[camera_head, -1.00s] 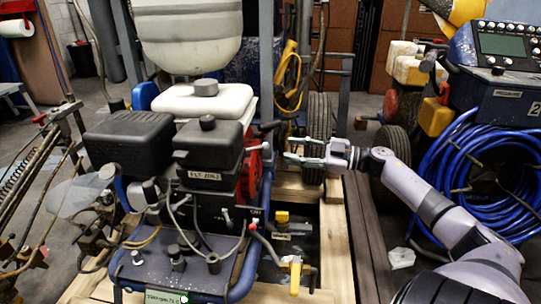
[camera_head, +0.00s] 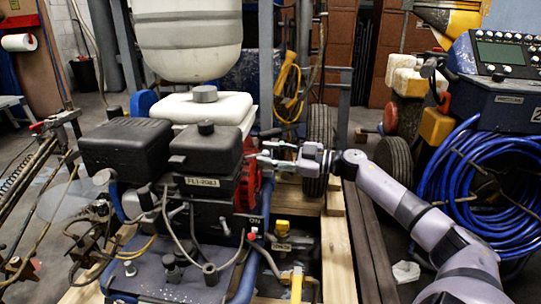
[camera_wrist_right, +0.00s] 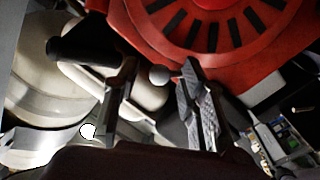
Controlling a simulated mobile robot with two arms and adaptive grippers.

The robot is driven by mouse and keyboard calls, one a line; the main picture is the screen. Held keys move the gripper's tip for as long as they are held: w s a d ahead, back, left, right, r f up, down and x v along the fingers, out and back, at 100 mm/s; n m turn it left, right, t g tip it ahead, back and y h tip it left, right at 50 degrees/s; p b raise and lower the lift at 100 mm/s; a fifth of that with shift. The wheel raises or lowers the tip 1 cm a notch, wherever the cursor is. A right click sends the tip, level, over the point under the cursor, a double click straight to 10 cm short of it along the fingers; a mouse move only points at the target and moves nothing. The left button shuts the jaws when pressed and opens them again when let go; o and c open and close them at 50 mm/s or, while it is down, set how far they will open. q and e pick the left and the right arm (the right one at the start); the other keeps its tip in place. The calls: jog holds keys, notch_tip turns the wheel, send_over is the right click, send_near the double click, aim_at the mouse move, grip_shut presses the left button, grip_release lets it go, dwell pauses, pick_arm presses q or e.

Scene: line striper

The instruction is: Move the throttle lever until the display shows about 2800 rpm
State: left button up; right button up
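The engine has a red starter cover (camera_head: 250,187), which fills the top of the right wrist view (camera_wrist_right: 215,30). My right gripper (camera_head: 258,151) is open beside the engine's right side, near the red cover. In the right wrist view, a small pale round knob (camera_wrist_right: 158,75) shows between the open fingers (camera_wrist_right: 160,68), with no visible contact. It may be the throttle lever's end; I cannot tell for sure. The display (camera_head: 500,50) is on the blue console at right; its reading is too small to read. My left gripper is not in view.
A black handle (camera_wrist_right: 80,48) sticks out left of the fingers in the wrist view. A white tank (camera_head: 190,40) stands above the engine. A coiled blue hose (camera_head: 470,190) hangs at right. Wooden beams (camera_head: 338,250) lie below my right arm.

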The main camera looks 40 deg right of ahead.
grip_shut()
dwell(0.6)
